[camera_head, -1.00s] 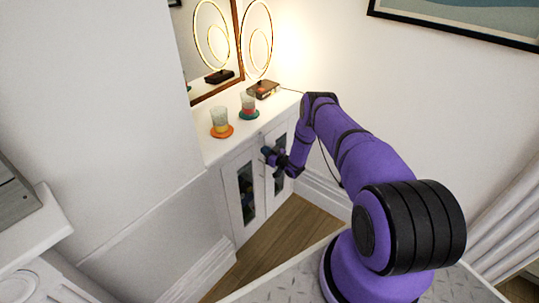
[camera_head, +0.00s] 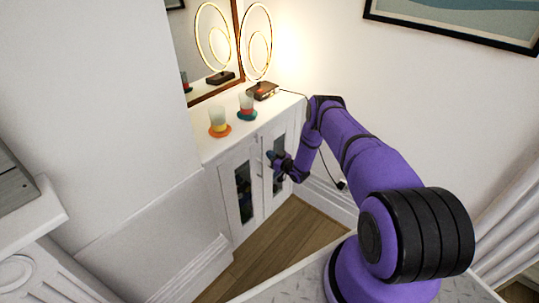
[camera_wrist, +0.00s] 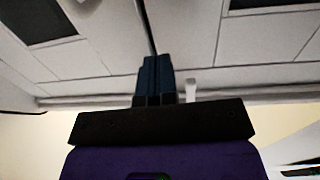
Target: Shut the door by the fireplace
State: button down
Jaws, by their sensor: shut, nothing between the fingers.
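A white cabinet stands in the alcove beside the mantel, with a left door (camera_head: 228,200) and a right door (camera_head: 267,187), each with a dark glass panel. Both doors look about flush in the head view; a small gap cannot be ruled out. My gripper (camera_head: 271,156) is at the upper part of the doors, near the seam, and partly covers the right door. In the wrist view my gripper (camera_wrist: 155,62) is shut and empty, its fingertips by the dark seam between two white panels. A pale handle (camera_wrist: 190,90) shows just right of the fingers. Contact is unclear.
A white mantel (camera_head: 38,215) is at left. The wood floor (camera_head: 285,240) before the cabinet is clear.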

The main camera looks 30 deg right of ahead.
jog(key=d+v, duration=0.1)
jog(key=v, duration=0.8)
jog(key=w+r+g+h, duration=0.2)
jog(key=w+r, duration=0.4)
jog(key=r, duration=0.7)
jog(key=w+r+g+h, duration=0.1)
jog(key=w+r, duration=0.4)
jog(key=r, duration=0.9)
jog(key=s+a+r+m+g+h, duration=0.1)
jog(key=s+a+r+h, duration=0.15)
jog(key=r, duration=0.95)
jog(key=s+a+r+g+h, duration=0.1)
jog(key=s+a+r+g, duration=0.2)
jog(key=r, duration=0.8)
jog(key=s+a+r+m+g, duration=0.1)
jog(key=s+a+r, duration=0.3)
jog(key=s+r, duration=0.45)
jog(key=s+a+r+m+g, duration=0.1)
jog(key=s+a+r, duration=0.4)
jog(key=s, duration=0.7)
jog(key=s+a+g, duration=0.1)
jog(key=s+a, duration=0.2)
jog(key=s, duration=1.1)
jog(key=s+a+r+g+y, duration=0.1)
jog(key=s+a, duration=0.3)
jog(key=s, duration=1)
jog(key=shift+r+g, duration=0.2)
jog(key=shift+g, duration=0.4)
